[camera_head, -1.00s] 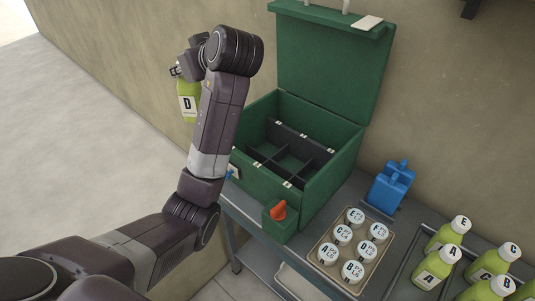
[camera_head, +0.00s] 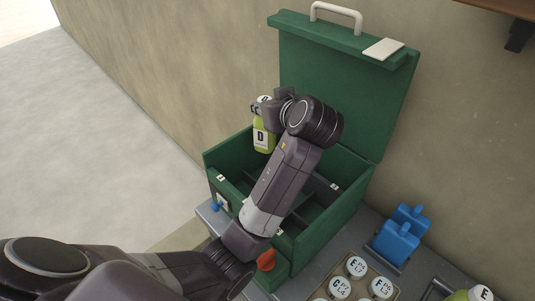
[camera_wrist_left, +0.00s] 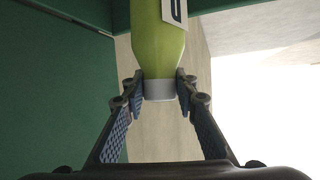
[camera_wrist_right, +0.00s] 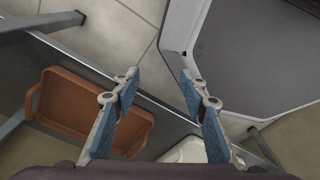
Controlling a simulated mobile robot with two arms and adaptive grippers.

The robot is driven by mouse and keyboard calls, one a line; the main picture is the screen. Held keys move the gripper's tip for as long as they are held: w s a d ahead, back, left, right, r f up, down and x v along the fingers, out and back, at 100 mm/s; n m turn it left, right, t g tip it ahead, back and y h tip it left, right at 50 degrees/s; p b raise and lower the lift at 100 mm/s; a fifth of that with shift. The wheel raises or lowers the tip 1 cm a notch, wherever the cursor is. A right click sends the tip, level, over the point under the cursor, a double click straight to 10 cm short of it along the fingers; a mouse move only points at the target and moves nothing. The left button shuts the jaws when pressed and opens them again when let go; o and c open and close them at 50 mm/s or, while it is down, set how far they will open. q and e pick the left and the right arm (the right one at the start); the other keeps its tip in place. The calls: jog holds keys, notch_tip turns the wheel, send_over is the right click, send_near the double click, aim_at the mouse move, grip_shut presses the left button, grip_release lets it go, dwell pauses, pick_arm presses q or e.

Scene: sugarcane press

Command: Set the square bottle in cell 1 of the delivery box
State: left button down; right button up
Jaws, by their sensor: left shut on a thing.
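A green bottle labelled D (camera_head: 263,139) hangs upright in my left gripper (camera_head: 262,105), over the far left part of the open green delivery box (camera_head: 305,245). In the left wrist view the left gripper (camera_wrist_left: 160,88) is shut on the neck of the bottle (camera_wrist_left: 158,45), at its pale cap. The box has dark dividers, and my left arm hides much of its cells. Small labels on the box rim are too small to read. My right gripper (camera_wrist_right: 160,92) shows only in its wrist view, with its fingers apart and nothing between them.
The box lid (camera_head: 345,80) stands open at the back, with a white handle. A blue object (camera_head: 397,240) and a tray of white-capped jars (camera_head: 355,266) are to the right of the box. An orange bin (camera_wrist_right: 95,105) lies below the right gripper.

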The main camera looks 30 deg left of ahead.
pick_arm(q)
send_over(266, 149)
jog(key=w+a, duration=0.2)
jog(key=w, duration=0.1)
jog(key=f, duration=0.7)
jog(key=shift+s+d+f+p, duration=0.15)
jog(key=shift+s+p, duration=0.05)
jog(key=shift+p, duration=0.1)
notch_tip(266, 149, down, 3)
jog(key=shift+w+f, duration=0.1)
jog(key=shift+f, duration=0.4)
notch_tip(266, 149, down, 4)
jog(key=shift+r+p, duration=0.25)
jog(key=shift+p, duration=0.1)
jog(key=shift+f, duration=0.2)
jog(key=c, duration=1.5)
grip_release()
jog(key=shift+d, duration=0.1)
jog(key=shift+c, duration=0.2)
pick_arm(e)
jog(key=shift+s+r, duration=0.4)
jog(key=shift+r, duration=0.3)
